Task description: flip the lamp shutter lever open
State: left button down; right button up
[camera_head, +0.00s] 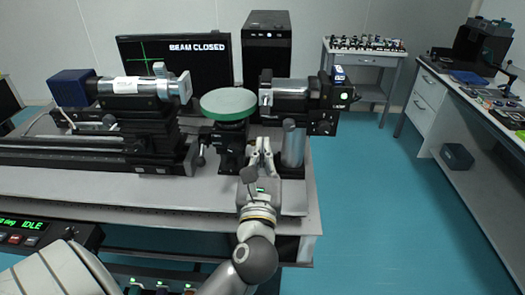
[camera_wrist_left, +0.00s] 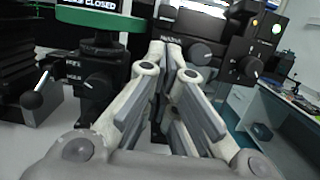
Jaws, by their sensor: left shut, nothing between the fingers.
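The lamp (camera_head: 288,95) is a silver and black cylinder on a post at the right end of the bench, with a lit green light. Its dark housing (camera_wrist_left: 262,45) shows at upper right in the left wrist view, with knobs and small lights. I cannot clearly make out the shutter lever on it. The monitor (camera_head: 190,62) reads "BEAM CLOSED". My left gripper (camera_head: 262,146) is shut and empty, just in front of the lamp's post and right of the green disc's mount. Its fingers (camera_wrist_left: 168,46) meet in front of the lamp housing in the left wrist view.
A green disc (camera_head: 228,102) on a black mount stands left of my gripper. A ball-ended lever (camera_wrist_left: 33,99) sticks out left of that mount. A blue-ended tube (camera_head: 120,87) stands on a rail at left. Open blue floor (camera_head: 380,210) lies to the right.

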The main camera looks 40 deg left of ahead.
aim_at(265, 111)
pick_arm(q)
jog(key=p+x, duration=0.1)
jog(key=x, duration=0.5)
jog(key=shift+w+a+p, duration=0.25)
jog(key=shift+p, duration=0.05)
